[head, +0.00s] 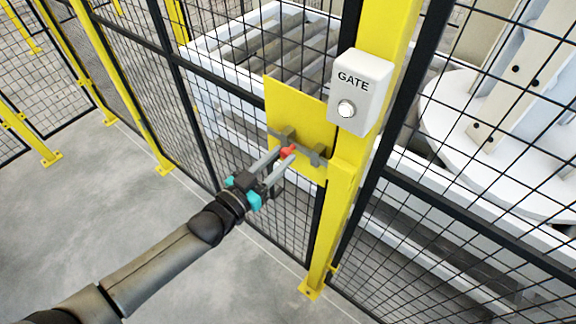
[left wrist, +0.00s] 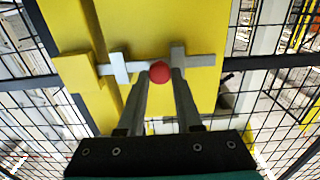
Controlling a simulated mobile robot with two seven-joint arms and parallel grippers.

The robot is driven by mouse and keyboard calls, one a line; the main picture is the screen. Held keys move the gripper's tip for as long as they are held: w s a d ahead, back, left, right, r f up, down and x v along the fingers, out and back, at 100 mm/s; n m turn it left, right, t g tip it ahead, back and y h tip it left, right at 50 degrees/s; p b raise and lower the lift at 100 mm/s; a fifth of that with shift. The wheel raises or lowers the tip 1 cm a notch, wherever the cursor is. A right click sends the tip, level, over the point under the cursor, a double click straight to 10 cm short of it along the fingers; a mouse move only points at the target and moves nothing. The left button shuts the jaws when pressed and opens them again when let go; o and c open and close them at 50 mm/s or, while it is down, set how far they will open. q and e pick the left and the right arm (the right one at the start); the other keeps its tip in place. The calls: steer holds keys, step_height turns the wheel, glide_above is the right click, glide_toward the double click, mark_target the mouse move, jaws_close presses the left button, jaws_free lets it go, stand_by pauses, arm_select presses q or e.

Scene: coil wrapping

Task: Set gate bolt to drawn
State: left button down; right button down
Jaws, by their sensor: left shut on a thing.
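The gate bolt is a grey bar (left wrist: 136,66) lying across a yellow plate (head: 300,108) on the mesh gate. It runs through two grey brackets, one near the plate's left side (head: 284,136) and one near the post (head: 318,155). Its red knob (head: 288,151) sits between the brackets, and it also shows in the left wrist view (left wrist: 160,72), nearer the right bracket there. My left gripper (head: 280,160) is shut on the red knob, a finger on each side. In the left wrist view one bar end reaches a yellow block (left wrist: 75,72); whether it enters is unclear. My right gripper is out of view.
A yellow post (head: 346,190) stands right of the plate and carries a white GATE box (head: 360,88) with a round button. Black mesh panels (head: 250,180) extend to both sides. A white roller conveyor (head: 240,45) is behind. The grey floor (head: 130,220) in front is clear.

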arm_select(q)
steer(key=shift+w+a+f, duration=0.1)
steer(key=shift+w+a, duration=0.55)
steer(key=shift+a, duration=0.3)
steer(key=c, duration=0.6)
jaws_free()
steer(key=shift+a, duration=0.1)
steer(key=v, duration=1.5)
steer(key=shift+s+b, duration=0.1)
steer(key=shift+b, duration=0.2)
